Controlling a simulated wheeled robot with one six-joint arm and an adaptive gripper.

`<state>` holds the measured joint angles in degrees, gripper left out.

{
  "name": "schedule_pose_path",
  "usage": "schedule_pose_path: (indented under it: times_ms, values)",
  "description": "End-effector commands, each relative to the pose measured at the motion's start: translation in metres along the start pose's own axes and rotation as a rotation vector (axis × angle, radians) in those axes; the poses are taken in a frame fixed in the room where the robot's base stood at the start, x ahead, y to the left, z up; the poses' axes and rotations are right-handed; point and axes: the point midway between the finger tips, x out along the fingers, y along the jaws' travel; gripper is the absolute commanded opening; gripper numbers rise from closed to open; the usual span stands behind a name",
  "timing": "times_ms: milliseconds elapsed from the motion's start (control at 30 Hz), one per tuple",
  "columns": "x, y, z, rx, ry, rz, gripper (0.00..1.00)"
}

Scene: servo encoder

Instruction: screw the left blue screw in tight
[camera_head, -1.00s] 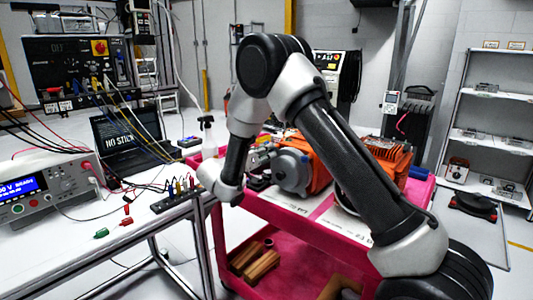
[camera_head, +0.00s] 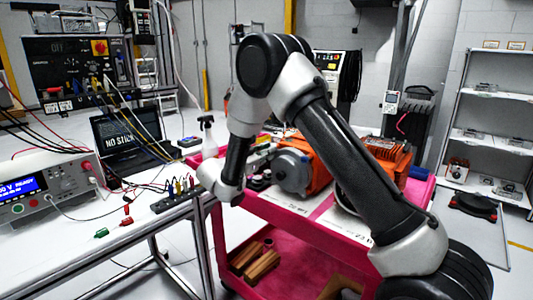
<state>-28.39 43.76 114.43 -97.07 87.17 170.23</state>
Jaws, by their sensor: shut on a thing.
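My arm crosses the middle of the camera_head view and bends down to its grey wrist, beside the left end of the pink cart (camera_head: 292,237). My gripper's fingers cannot be made out; they seem hidden behind the wrist and forearm. An orange motor (camera_head: 318,172) with a round grey end (camera_head: 291,171) lies on the cart, just right of my forearm. Small metal and dark parts (camera_head: 259,158) show between forearm and motor, too small to tell apart. No blue screw can be made out, left or otherwise.
A white bench (camera_head: 60,250) at left carries a power supply (camera_head: 50,187), a laptop (camera_head: 117,137), loose cables and a black terminal strip (camera_head: 175,200). A spray bottle (camera_head: 208,135) stands behind my wrist. A second orange unit (camera_head: 390,155) sits farther right on the cart.

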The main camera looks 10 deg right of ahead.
Motion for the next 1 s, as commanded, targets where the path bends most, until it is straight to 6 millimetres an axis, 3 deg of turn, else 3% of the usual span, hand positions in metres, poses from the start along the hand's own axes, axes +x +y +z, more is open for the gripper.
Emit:
schedule_pose_path:
  times_ms: [400,433,533,1000]
  values:
    - [-0.0015,0.0003,0.0017,0.002,-0.002,-0.002,0.00]
    - [-0.0015,0.0003,0.0017,0.002,-0.002,-0.002,0.22]
    - [-0.0011,0.0002,0.0012,0.003,-0.002,-0.001,0.40]
    - [-0.0025,0.0003,0.0004,0.004,-0.001,0.000,0.41]
